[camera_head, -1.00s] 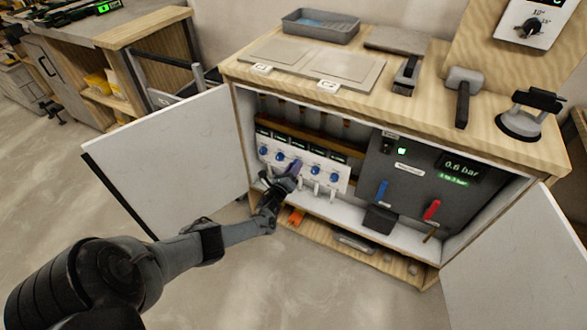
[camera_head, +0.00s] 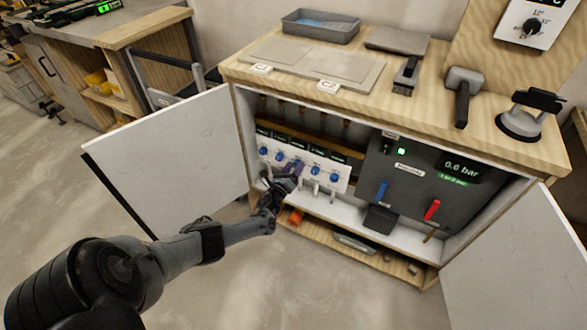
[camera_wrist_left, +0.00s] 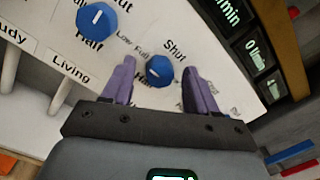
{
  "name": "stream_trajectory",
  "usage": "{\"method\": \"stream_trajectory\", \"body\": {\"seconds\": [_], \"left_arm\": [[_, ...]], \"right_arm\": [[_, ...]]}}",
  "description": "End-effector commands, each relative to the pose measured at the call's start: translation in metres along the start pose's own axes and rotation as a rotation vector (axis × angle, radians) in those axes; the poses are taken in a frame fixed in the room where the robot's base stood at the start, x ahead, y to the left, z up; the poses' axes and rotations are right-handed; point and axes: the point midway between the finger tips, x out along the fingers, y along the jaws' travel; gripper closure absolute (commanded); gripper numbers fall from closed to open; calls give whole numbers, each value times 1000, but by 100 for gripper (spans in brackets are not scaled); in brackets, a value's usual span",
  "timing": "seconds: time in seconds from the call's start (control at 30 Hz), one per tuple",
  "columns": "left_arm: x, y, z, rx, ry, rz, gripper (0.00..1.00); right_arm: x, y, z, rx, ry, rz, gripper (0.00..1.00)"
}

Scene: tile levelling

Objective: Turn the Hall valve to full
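A white valve panel (camera_head: 325,181) with a row of blue knobs is inside the open cabinet. My left gripper (camera_head: 297,167) is at the middle of this row. In the left wrist view, its purple fingers (camera_wrist_left: 159,88) are open, one on each side of a blue knob (camera_wrist_left: 159,70), with gaps between fingers and knob. That knob's white mark points toward the lower left; "Shut" is printed above it. The labels "Living" (camera_wrist_left: 69,70) and "Study" (partly cut off) show to the left. The gripper hides this knob's name, so I cannot tell whether it is Hall. My right gripper is out of view.
Cabinet doors stand open at left (camera_head: 175,155) and right (camera_head: 520,260). A grey panel (camera_head: 410,205) with a red lever, a blue lever and a 0.6 bar display is right of the valves. Small displays sit above the knobs; white pipes hang below.

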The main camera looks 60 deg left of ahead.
Motion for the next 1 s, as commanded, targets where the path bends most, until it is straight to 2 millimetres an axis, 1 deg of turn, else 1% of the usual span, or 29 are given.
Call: {"method": "stream_trajectory", "body": {"seconds": [0.23, 0.37, 0.47, 0.7, 0.9, 1.0], "left_arm": [[-1, 0, 0, -1, 0, 0, 42], [-8, -1, 1, -1, 2, 1, 42], [-19, -2, 2, -2, 4, 1, 42], [-60, -2, 3, -1, 3, 1, 42], [-90, -1, 2, -1, 2, 1, 42], [-100, -1, 1, -1, 1, 1, 42]], "right_arm": [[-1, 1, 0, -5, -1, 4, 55], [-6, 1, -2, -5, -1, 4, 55], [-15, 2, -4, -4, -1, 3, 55], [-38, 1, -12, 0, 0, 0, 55], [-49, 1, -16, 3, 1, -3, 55], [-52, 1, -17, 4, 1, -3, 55]]}}
